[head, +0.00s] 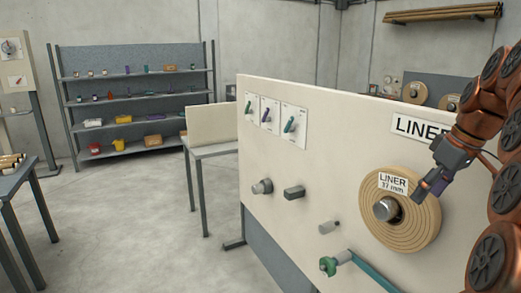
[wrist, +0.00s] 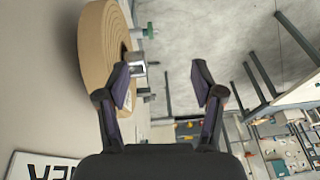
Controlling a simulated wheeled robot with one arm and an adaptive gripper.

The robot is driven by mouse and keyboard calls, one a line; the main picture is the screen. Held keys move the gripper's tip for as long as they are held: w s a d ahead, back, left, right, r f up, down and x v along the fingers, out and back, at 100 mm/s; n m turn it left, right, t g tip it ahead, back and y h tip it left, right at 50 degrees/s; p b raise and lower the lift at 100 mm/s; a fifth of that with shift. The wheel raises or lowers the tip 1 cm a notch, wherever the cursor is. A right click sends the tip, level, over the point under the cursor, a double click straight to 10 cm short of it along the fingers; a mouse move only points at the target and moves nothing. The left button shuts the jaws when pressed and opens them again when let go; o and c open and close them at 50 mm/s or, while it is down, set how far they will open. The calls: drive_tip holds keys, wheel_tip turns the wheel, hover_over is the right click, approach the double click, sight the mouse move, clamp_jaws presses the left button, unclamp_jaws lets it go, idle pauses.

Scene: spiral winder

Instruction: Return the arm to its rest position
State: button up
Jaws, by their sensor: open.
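My gripper (head: 421,192) is at the right in the head view, at the end of my copper-coloured arm. It is in front of the upper right part of the tan liner roll (head: 428,218), which sits on a metal hub (head: 387,208) on the cream panel. In the wrist view my gripper (wrist: 164,85) is open, with nothing between its two fingers. The liner roll also shows there (wrist: 100,45), left of the fingers, with the hub close to the left fingertip. I cannot tell whether that fingertip touches anything.
The cream panel (head: 300,170) carries levers (head: 289,124), knobs (head: 262,187) and a teal bar (head: 372,272) below the roll. A shelf (head: 137,103) with small items stands at the back. A table (head: 25,180) is at the left. The middle floor is clear.

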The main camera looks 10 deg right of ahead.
drive_tip(key=s+a+f+m+g, duration=0.15)
drive_tip(key=a+f, duration=0.25)
drive_tip(key=a, duration=0.5)
drive_tip(key=s+a+f+n+g, duration=0.1)
drive_tip(key=s+a+f, duration=0.3)
drive_tip(key=a, duration=0.6)
drive_tip(key=s+a+f+m+g, duration=0.1)
drive_tip(key=s+a+f, duration=0.3)
drive_tip(key=s+f, duration=0.3)
drive_tip(key=s+a+f+m+g+h, duration=0.1)
drive_tip(key=s+a+f, duration=0.4)
drive_tip(key=s+f, duration=0.3)
drive_tip(key=shift+s+a+h, duration=0.15)
drive_tip(key=shift+s+h, duration=0.15)
drive_tip(key=shift+s, duration=0.85)
drive_tip(key=shift+m, duration=0.25)
drive_tip(key=shift+c, duration=0.2)
